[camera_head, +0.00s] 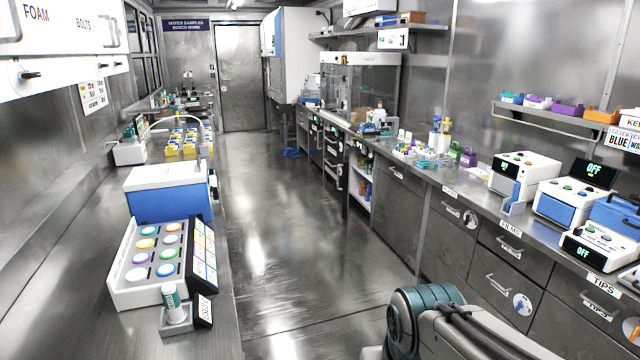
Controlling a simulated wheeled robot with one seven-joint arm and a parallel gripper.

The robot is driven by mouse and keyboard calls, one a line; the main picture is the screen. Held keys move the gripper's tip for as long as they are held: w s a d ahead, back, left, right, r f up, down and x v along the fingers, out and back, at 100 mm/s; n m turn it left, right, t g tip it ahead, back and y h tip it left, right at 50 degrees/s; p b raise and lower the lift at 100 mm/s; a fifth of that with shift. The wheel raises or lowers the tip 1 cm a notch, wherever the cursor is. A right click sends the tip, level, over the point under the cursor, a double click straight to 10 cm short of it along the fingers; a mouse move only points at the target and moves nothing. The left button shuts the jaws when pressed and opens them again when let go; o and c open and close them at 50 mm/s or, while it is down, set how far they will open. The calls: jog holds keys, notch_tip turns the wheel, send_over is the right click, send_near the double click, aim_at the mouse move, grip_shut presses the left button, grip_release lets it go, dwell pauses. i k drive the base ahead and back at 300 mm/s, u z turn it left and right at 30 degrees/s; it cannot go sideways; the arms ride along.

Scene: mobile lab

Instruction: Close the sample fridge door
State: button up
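No label in view names a sample fridge, so I cannot tell for certain which unit it is. A low unit (361,189) under the right-hand counter has an open front, with white shelves and small coloured items inside. It is some way down the aisle, and I cannot clearly make out its door. A tall white cabinet (297,60) with a blue panel stands farther back on the right. Part of my arm shows at the bottom right of the picture. My gripper is out of view.
The aisle floor (280,220) is clear between the two benches. The right counter has closed drawers with handles (509,249) along its front. On the left bench stand a blue and white box (165,200) and a panel of coloured buttons (135,275).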

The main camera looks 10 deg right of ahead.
aim_at(346, 170)
jog(key=i, duration=4.95)
jog(key=z, duration=0.65)
jog(key=k, duration=0.6)
jog(key=u, duration=0.4)
jog(key=i, duration=1.65)
jog(key=z, duration=0.55)
